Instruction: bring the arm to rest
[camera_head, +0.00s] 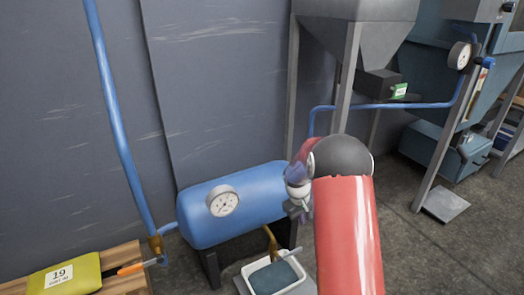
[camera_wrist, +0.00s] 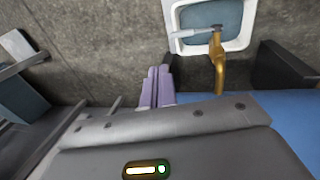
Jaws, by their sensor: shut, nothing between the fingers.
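My arm, with its red link, reaches forward in the head view. My gripper (camera_head: 299,211) hangs at its far end, in front of the right end of the blue tank (camera_head: 240,205) and partly hidden by the arm. In the wrist view the two purple fingers of my gripper (camera_wrist: 157,88) are together, with nothing between them. A white pan (camera_head: 251,271) with dark blue-grey contents sits low under the tank's brass spout (camera_head: 271,240). The pan (camera_wrist: 177,45) also shows at the top of the wrist view, apart from the fingers.
A wooden surface (camera_head: 130,283) at the lower left bears a yellow packet (camera_head: 65,277) marked 19 and an orange-handled tool (camera_head: 131,268). A grey hopper (camera_head: 355,25) on metal legs stands behind my arm. Teal machinery (camera_head: 440,150) is at the right. Bare floor (camera_head: 440,255) lies at the lower right.

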